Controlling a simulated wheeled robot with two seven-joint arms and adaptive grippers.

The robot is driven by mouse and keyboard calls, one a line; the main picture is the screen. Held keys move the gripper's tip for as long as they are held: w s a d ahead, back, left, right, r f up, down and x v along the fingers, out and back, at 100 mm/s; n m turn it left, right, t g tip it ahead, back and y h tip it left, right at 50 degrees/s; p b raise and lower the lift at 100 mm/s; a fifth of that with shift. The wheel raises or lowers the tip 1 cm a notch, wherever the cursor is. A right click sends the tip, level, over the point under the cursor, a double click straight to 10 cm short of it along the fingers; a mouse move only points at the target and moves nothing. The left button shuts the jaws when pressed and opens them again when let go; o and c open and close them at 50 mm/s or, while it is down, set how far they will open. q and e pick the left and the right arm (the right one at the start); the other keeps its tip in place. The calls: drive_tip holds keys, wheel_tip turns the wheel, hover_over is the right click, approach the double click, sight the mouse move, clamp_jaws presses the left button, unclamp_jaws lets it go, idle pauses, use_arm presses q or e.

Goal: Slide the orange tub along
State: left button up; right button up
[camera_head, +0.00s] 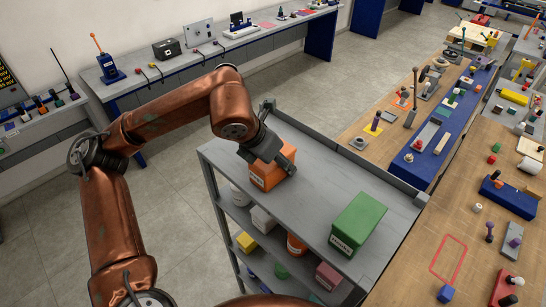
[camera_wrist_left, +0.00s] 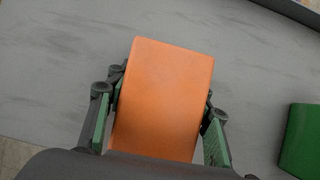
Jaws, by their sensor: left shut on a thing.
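The orange tub (camera_head: 266,177) sits on the grey top shelf of the cart (camera_head: 318,198), near its left part. My left gripper (camera_head: 280,160) reaches it from above and is shut on it. In the left wrist view the orange tub (camera_wrist_left: 163,95) lies between the two green-padded fingers of my left gripper (camera_wrist_left: 158,120). The head view shows part of the tub hidden behind the gripper. My right gripper is not in view.
A green tub (camera_head: 358,222) stands on the same shelf to the right, with bare shelf between. Lower shelves hold several containers. A wooden workbench (camera_head: 410,255) with tools borders the cart on the right. A grey bench (camera_head: 205,60) runs along the wall.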

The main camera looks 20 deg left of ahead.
sight(315, 189)
use_arm(q)
drive_tip(key=shift+s+d+b, duration=0.35)
drive_tip(key=shift+s+d, duration=0.35)
drive_tip(key=shift+d, duration=1)
drive_tip(key=shift+s+d+b, duration=0.35)
drive_tip(key=shift+s+d, duration=0.35)
drive_tip(key=shift+d, duration=1.05)
drive_tip(key=shift+s+d+b, duration=0.35)
drive_tip(key=shift+s+d, duration=0.35)
drive_tip(key=shift+d, duration=1)
drive_tip(key=o, duration=1.5)
drive_tip(key=v, duration=1.2)
drive_tip(key=shift+a, duration=0.1)
